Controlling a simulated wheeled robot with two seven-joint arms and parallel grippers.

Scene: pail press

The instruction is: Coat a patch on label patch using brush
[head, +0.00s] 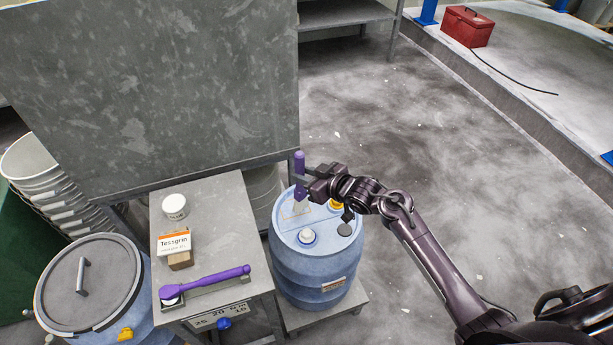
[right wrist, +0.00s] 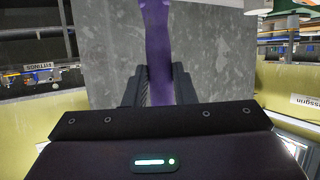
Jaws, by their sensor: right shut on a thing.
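My right gripper (head: 303,182) is shut on the purple handle of the brush (head: 299,162), which stands roughly upright over the blue drum (head: 313,268). In the right wrist view the purple handle (right wrist: 158,45) runs up between the two fingers (right wrist: 160,85). The brush's pale lower end hangs over the left back part of the drum top, by a faint square outline that looks like the label patch (head: 287,212). I cannot tell whether the bristles touch it. The brush partly hides this patch. My left gripper is not in view.
A white cap (head: 307,236) and a yellow cap (head: 335,205) are on the drum top. Left of the drum, a grey stand (head: 225,215) bears a white tub (head: 175,206), a Tessgrin box (head: 174,243) and a purple-handled tool (head: 206,282). A large grey panel (head: 150,90) rises behind.

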